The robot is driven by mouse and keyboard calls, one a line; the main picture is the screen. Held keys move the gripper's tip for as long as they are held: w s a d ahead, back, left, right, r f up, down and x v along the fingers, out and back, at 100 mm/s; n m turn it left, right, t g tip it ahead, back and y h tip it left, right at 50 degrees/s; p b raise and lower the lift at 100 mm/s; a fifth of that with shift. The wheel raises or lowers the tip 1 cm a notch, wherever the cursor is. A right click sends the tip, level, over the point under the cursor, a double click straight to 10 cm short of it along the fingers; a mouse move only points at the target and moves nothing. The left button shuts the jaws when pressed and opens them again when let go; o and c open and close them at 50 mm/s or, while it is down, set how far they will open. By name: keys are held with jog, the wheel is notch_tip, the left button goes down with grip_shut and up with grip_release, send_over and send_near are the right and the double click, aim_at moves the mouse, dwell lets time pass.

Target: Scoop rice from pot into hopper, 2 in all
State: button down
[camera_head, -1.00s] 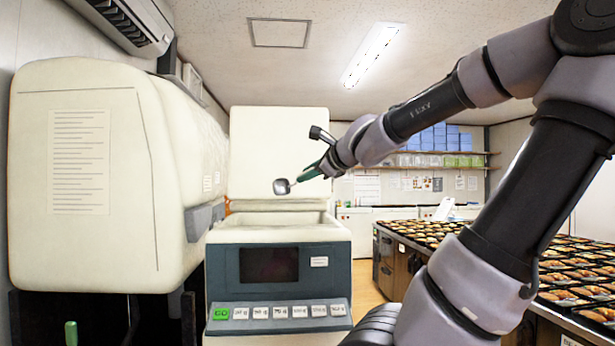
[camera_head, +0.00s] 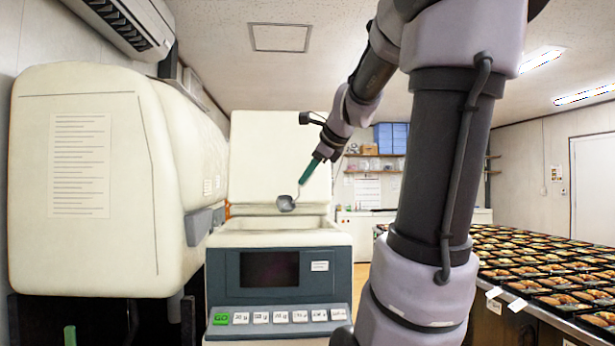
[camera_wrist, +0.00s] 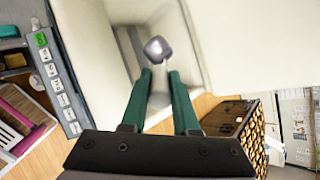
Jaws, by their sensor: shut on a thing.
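A small metal scoop (camera_head: 287,203) hangs from my gripper (camera_head: 312,168) above the open top of the cream hopper (camera_head: 268,223). My gripper's green fingers are shut on the scoop's handle, and the scoop's bowl points down and tilts. In the wrist view, the scoop (camera_wrist: 157,48) sits beyond the fingertips (camera_wrist: 153,77), in front of the pale opening. The pot is not recognisable in these views.
A large cream machine (camera_head: 95,180) stands at the left, close to the hopper. The hopper's front panel has a green button (camera_head: 220,318) and several white ones. A table with many filled bento trays (camera_head: 540,265) is at the right.

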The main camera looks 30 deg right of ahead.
jog(key=g, duration=0.1)
jog(key=r+g, duration=0.1)
jog(key=g, duration=0.1)
jog(key=shift+w, duration=0.1)
jog(key=shift+r+g+h, duration=0.3)
jog(key=shift+r+g, duration=0.05)
jog(key=shift+g, duration=0.85)
jog(key=g, duration=0.2)
jog(key=shift+r+g, duration=0.35)
jog(key=shift+g, duration=0.05)
jog(key=shift+r+g+h, duration=0.3)
jog(key=shift+g, duration=0.6)
